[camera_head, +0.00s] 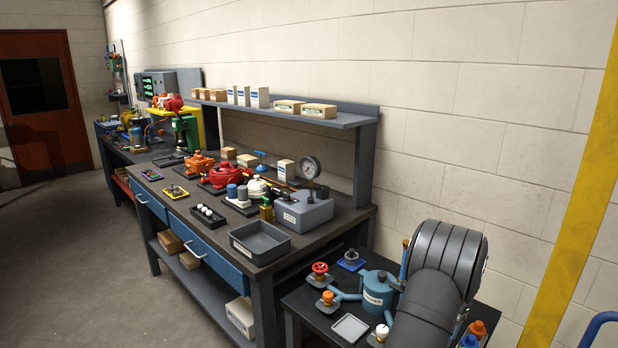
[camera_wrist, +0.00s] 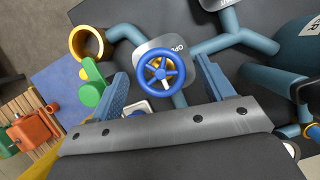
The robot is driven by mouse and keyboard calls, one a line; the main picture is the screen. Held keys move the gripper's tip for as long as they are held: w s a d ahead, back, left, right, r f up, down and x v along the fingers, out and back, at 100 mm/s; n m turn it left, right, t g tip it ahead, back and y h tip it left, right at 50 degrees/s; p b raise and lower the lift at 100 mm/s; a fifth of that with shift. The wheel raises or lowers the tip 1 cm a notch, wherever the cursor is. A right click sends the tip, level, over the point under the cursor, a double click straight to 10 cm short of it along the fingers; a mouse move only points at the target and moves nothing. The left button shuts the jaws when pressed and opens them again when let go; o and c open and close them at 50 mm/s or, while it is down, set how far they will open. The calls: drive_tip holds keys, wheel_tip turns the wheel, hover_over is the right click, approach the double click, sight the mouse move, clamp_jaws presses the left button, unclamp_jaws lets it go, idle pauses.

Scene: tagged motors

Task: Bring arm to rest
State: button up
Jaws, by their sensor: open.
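My arm (camera_head: 445,265) is at the right of the head view, a thick dark form over the low side table. Its gripper is hidden behind it there. In the wrist view my gripper (camera_wrist: 162,68) is open, with one blue finger on each side. A blue handwheel (camera_wrist: 162,73) shows in the gap between the fingers, with bare space on both sides of it. A grey tag plate with lettering lies behind the wheel. How far the wheel is from the fingertips I cannot tell.
The side table holds a teal tank (camera_head: 376,290), a red handwheel (camera_head: 320,268) and an empty grey tray (camera_head: 350,328). Teal pipes (camera_wrist: 240,43), a yellow ring (camera_wrist: 90,43) and a green lever (camera_wrist: 92,90) surround the gripper. A crowded workbench (camera_head: 205,235) stands left.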

drive_tip(key=shift+x, duration=0.9)
drive_tip(key=shift+r, duration=0.1)
drive_tip(key=v, duration=1.7)
drive_tip(key=x, duration=1.6)
drive_tip(key=shift+a+f, duration=0.1)
drive_tip(key=shift+f, duration=0.3)
drive_tip(key=shift+f+n, duration=0.2)
drive_tip(key=shift+n, duration=0.2)
drive_tip(key=n+h, duration=0.1)
drive_tip(key=n, duration=0.2)
drive_tip(key=n+g+h, duration=0.1)
drive_tip(key=n, duration=0.3)
drive_tip(key=shift+g+h, duration=0.3)
drive_tip(key=n+h, duration=0.1)
drive_tip(key=n, duration=0.2)
drive_tip(key=shift+s+r+n, duration=0.1)
drive_tip(key=shift+n, duration=0.3)
drive_tip(key=n+h, duration=0.2)
drive_tip(key=n, duration=0.2)
